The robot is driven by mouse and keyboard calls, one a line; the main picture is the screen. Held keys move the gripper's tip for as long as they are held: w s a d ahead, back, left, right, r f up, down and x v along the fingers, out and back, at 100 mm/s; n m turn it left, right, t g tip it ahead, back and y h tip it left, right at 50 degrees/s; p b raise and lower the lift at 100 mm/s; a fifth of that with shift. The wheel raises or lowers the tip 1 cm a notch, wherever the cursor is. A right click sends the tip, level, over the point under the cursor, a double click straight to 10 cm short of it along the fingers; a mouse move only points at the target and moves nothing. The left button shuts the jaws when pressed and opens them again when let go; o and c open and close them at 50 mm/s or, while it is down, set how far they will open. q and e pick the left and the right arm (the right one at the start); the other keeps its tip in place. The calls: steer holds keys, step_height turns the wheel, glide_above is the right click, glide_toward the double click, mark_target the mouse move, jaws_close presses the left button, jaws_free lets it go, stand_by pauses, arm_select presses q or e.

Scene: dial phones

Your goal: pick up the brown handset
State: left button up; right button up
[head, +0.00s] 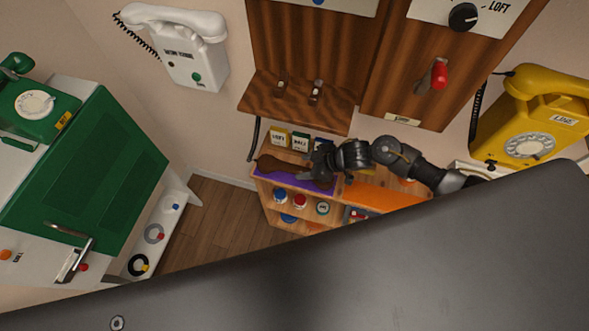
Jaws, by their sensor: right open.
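The brown handset (275,165) lies on the purple top section of a small wooden shelf (262,196) in the middle of the head view. My right gripper (316,162) comes in from the right and is over the right part of the handset, hiding some of it. Its jaws are open. I cannot tell whether the fingers touch the handset or straddle it. My left gripper is out of view.
Small labelled boxes (279,138) stand behind the handset, below a wooden wall panel with a ledge (295,98). A white phone (190,55) and a yellow phone (535,120) hang on the walls. A green cabinet (95,160) stands at left. Wooden floor (215,220) is clear between.

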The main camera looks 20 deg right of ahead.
mark_target(296, 168)
steer(key=shift+x, duration=1.8)
steer(key=shift+r, duration=0.1)
jaws_close()
steer(key=shift+r, duration=0.45)
steer(key=s+d+r+b, duration=0.1)
steer(key=s+r, duration=1.1)
steer(key=s, duration=0.2)
steer(key=shift+d+b, duration=0.35)
